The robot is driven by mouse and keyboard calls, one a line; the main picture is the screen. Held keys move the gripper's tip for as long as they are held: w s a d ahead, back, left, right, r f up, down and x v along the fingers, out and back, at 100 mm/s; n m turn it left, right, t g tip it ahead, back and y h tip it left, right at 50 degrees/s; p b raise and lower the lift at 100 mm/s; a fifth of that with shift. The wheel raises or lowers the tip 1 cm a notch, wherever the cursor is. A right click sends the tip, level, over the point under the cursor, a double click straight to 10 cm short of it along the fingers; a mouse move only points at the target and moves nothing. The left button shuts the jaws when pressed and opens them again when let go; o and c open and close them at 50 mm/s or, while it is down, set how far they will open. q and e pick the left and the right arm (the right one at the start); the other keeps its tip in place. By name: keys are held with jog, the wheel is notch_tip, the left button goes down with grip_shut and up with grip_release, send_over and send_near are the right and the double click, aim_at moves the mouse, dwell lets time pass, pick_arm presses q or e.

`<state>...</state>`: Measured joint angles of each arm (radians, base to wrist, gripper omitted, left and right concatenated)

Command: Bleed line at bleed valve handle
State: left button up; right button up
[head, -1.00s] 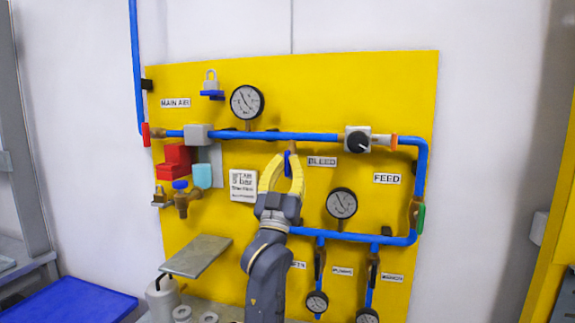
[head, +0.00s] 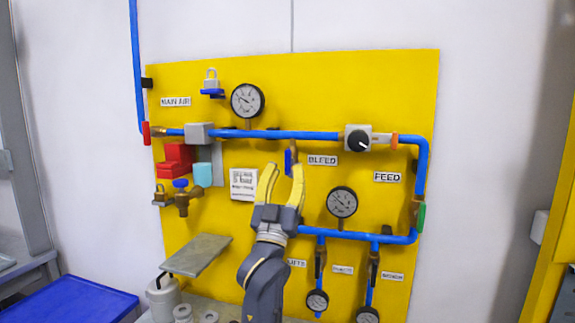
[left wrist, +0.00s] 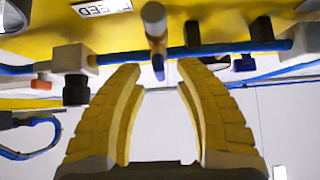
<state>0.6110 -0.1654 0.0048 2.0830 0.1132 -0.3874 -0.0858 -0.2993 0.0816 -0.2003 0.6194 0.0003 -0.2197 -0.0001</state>
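The bleed valve handle (head: 289,161) is a small blue lever. It hangs below the brass bleed valve (head: 294,146) on the blue pipe, left of the BLEED label (head: 323,161). My left gripper (head: 283,170) is open, its yellow fingers pointing up at the valve. In the left wrist view the two fingertips (left wrist: 160,72) stand apart with a gap between them. The blue handle (left wrist: 158,66) shows in that gap, with no clear contact on either finger. In the head view the right finger partly covers the handle's lower end. My right gripper is not in view.
The yellow panel (head: 320,90) carries blue pipes (head: 280,134), a round gauge (head: 342,202) right of my gripper and another gauge (head: 247,101) above. A black knob (head: 358,141) sits to the right. A grey plate (head: 197,256) juts out at lower left.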

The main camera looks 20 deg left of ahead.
pick_arm(q)
jog(key=v, duration=0.9)
dwell(0.3)
